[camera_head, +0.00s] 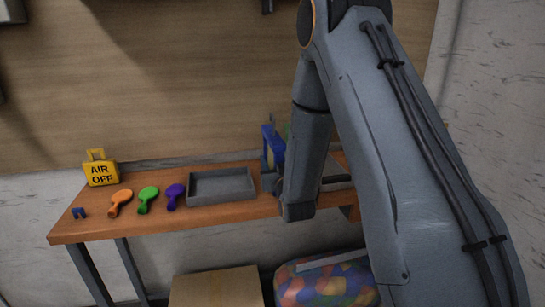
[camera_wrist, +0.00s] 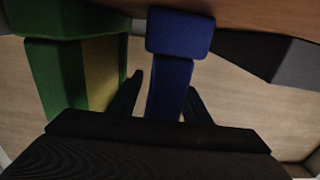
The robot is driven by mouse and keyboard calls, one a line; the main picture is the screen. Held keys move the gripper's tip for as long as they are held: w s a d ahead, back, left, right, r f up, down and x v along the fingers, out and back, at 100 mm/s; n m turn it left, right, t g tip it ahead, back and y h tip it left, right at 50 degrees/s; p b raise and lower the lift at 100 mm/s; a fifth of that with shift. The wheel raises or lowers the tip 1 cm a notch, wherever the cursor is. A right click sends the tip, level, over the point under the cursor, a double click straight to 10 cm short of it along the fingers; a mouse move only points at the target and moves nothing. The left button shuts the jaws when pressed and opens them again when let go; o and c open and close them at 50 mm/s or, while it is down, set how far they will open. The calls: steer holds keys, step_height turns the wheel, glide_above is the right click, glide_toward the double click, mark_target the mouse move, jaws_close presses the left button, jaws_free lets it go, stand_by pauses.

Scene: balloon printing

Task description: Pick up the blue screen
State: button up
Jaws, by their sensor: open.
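The blue screen (camera_head: 272,147) stands upright towards the right part of the wooden table, partly hidden behind my arm. In the wrist view a blue part (camera_wrist: 178,36), which looks like the same screen, has a wide block and a narrower bar. My gripper (camera_wrist: 163,82) is open, with one dark finger on each side of the narrower bar. I cannot tell whether either finger touches it. The fingers do not show clearly in the head view.
A green block with a yellow panel (camera_wrist: 55,75) stands close left in the wrist view. A grey tray (camera_head: 220,199) lies left of the screen.

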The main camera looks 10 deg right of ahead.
steer(key=shift+w, duration=0.15)
steer(key=c, duration=1)
jaws_close()
steer(key=shift+r, duration=0.2)
